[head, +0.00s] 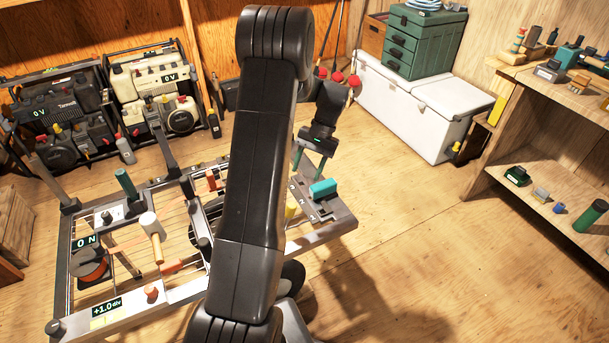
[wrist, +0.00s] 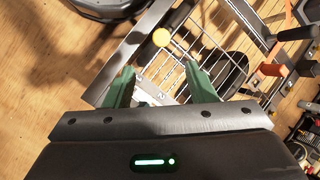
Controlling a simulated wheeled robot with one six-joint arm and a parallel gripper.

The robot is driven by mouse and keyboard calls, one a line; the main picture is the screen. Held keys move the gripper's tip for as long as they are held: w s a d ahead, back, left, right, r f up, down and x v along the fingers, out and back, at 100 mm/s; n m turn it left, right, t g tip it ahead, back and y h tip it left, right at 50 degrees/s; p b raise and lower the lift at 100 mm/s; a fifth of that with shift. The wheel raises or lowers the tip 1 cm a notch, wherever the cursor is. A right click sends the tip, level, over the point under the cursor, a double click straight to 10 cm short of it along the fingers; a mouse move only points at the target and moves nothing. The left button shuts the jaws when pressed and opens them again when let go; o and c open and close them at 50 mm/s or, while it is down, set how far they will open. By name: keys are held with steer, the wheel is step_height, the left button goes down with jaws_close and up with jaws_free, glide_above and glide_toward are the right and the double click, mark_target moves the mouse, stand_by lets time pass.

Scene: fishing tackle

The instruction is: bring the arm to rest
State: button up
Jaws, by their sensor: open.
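My arm rises through the middle of the head view and hides part of the bench. My gripper (wrist: 160,88) shows its two green fingers spread apart in the wrist view, with nothing between them. In the head view the gripper (head: 312,158) is small, at the right end of the bench, pointing down above it. Below the fingers in the wrist view are a wire rack (wrist: 205,65) and a round yellow thing (wrist: 161,37). The fingers look clear of both.
The metal-framed bench (head: 180,292) holds a mallet (head: 152,228), an orange spool (head: 92,268) and a teal block (head: 323,188). Two generator-like machines stand behind it. A white chest (head: 400,105) and wooden shelves (head: 535,190) stand right. Floor between bench and shelves is clear.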

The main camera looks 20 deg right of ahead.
mark_target(292, 204)
stand_by(0.3)
steer(key=x, duration=1.4)
steer(key=shift+a+r, duration=0.1)
steer(key=v, duration=1.4)
steer(key=x, duration=1.4)
steer(key=shift+a+r, duration=0.1)
steer(key=shift+a, duration=0.05)
steer(key=shift+s+a+r+h+p, duration=0.1)
steer(key=shift+a+r+h+p, duration=0.1)
steer(key=shift+a+h+p, duration=0.3)
steer(key=shift+a, duration=0.3)
